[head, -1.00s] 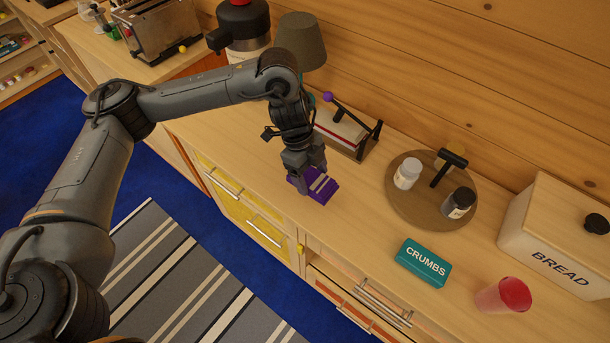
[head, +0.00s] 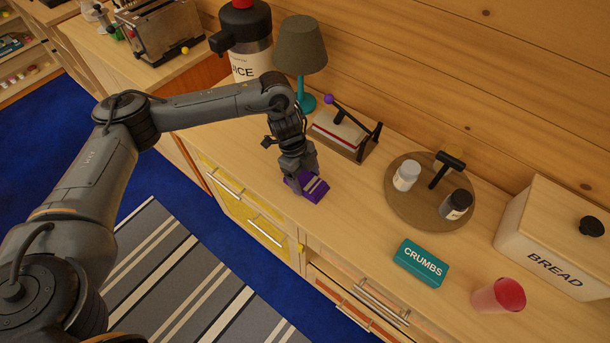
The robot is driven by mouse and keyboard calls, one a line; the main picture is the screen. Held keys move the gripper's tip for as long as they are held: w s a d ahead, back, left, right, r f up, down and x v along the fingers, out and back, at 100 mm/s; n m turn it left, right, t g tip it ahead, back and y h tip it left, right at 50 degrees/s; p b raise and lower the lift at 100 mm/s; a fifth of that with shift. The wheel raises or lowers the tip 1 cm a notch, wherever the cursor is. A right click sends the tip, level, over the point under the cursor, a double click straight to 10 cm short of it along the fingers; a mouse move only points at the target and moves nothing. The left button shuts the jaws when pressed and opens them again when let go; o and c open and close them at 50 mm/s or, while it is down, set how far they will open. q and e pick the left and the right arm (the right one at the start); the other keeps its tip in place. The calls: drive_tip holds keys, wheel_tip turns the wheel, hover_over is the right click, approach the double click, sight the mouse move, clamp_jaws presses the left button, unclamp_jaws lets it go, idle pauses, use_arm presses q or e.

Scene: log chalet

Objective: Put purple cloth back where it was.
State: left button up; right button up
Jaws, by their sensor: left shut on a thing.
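The purple cloth (head: 315,190) is a small folded piece with pale stripes. It is in the head view near the middle, at the front part of the wooden counter. My left gripper (head: 300,182) points down and is shut on the purple cloth, covering its left part. The cloth is at or just above the counter top; I cannot tell whether it touches. My right gripper is not in view.
Behind the gripper stand a napkin holder (head: 340,136) and a lamp (head: 301,47). To the right are a round tray (head: 420,210) with two shakers, a teal CRUMBS box (head: 420,263), a red cup (head: 498,296) and a bread box (head: 557,240). Counter between cloth and tray is clear.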

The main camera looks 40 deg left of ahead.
use_arm(q)
drive_tip(key=o, duration=0.9)
drive_tip(key=shift+f, duration=0.1)
drive_tip(key=shift+o, duration=0.2)
